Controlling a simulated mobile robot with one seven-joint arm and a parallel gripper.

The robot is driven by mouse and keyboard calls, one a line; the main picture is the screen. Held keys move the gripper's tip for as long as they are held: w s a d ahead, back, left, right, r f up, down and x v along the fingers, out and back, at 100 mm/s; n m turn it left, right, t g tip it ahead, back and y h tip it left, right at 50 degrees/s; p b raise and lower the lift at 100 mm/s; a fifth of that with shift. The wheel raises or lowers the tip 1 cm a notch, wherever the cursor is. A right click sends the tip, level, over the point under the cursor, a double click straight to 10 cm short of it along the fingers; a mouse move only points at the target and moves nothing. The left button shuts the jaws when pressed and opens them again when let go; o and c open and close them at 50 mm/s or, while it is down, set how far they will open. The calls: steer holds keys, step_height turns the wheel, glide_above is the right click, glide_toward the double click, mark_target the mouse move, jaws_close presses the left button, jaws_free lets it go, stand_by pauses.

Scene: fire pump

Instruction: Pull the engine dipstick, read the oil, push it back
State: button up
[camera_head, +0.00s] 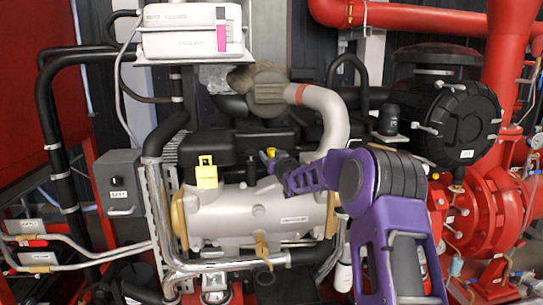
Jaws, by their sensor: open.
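My purple arm reaches in from the lower right. My gripper (276,164) is at the engine's top edge, above the silver cylinder; its fingers are small and dark here, and it is open. A small yellow piece (268,153) shows right at the fingertips. It may be the dipstick's handle, but I cannot tell whether the fingers touch it or stand around it. A larger yellow tab (207,173) with a small loop on top stands to the left, apart from my gripper. The dipstick's rod and any oil on it cannot be seen.
The silver cylinder (255,212) lies below my gripper, with a steel pipe (225,264) under it. A thick beige hose (328,115) curves close behind my arm. A grey box (122,195) stands left. Red pump pipes (485,215) fill the right side.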

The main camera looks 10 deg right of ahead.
jaws_close()
stand_by(1.4)
